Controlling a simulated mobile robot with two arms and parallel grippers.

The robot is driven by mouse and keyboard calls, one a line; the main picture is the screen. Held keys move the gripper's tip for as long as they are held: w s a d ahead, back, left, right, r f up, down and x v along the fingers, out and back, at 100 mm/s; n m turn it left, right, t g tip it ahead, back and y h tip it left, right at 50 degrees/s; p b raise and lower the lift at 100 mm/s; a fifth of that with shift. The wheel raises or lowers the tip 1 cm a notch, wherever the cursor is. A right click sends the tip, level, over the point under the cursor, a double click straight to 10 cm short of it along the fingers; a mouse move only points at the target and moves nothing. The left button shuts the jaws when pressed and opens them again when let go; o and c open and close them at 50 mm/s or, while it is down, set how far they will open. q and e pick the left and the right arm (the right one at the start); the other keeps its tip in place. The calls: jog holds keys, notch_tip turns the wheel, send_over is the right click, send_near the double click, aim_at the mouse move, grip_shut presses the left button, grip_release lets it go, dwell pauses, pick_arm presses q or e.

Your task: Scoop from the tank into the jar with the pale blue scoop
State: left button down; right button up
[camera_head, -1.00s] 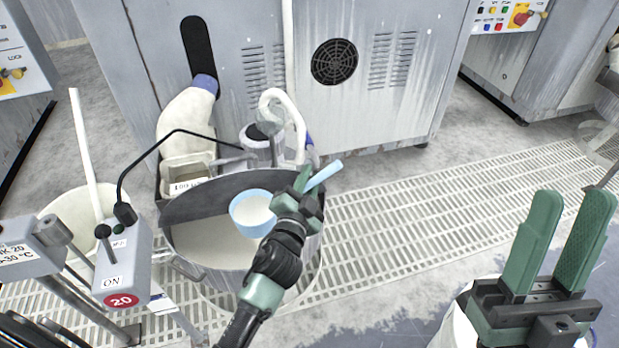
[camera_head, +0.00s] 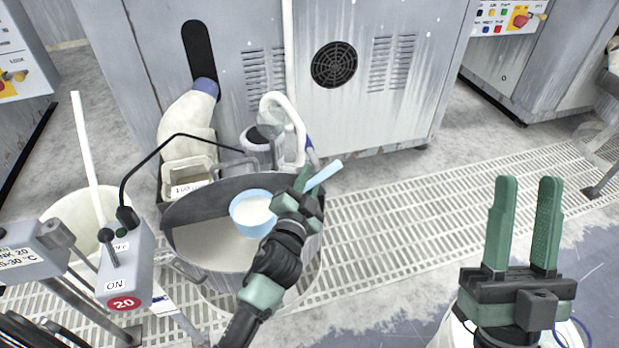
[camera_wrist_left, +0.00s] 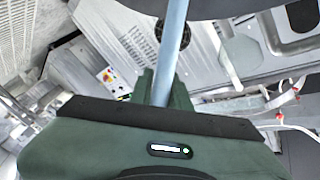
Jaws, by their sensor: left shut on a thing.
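The pale blue scoop (camera_head: 252,207) is over the tank (camera_head: 190,208), its bowl inside the outline of the rim and showing pale contents. My left gripper (camera_head: 305,190) is shut on the scoop's handle, which sticks out up and to the right. In the left wrist view the handle (camera_wrist_left: 171,50) runs up between the fingers. The tank holds a pale, milky liquid (camera_head: 212,243). My right gripper (camera_head: 523,225) is open and empty at the right, fingers pointing up. I cannot make out the jar for certain.
A control box (camera_head: 125,275) marked ON and 20 stands left of the tank, with a white bucket (camera_head: 62,215) behind it. A small labelled container (camera_head: 190,176) sits at the tank's back edge. A grey machine cabinet (camera_head: 300,90) stands behind. Floor grating (camera_head: 430,220) lies to the right.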

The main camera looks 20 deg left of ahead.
jog(key=shift+w+a+f+g+h+p, duration=0.2)
jog(key=shift+w+f+g+h+p, duration=0.25)
jog(key=shift+w+f+g, duration=0.75)
jog(key=shift+w+f, duration=0.1)
jog(key=shift+w, duration=0.2)
dwell(0.5)
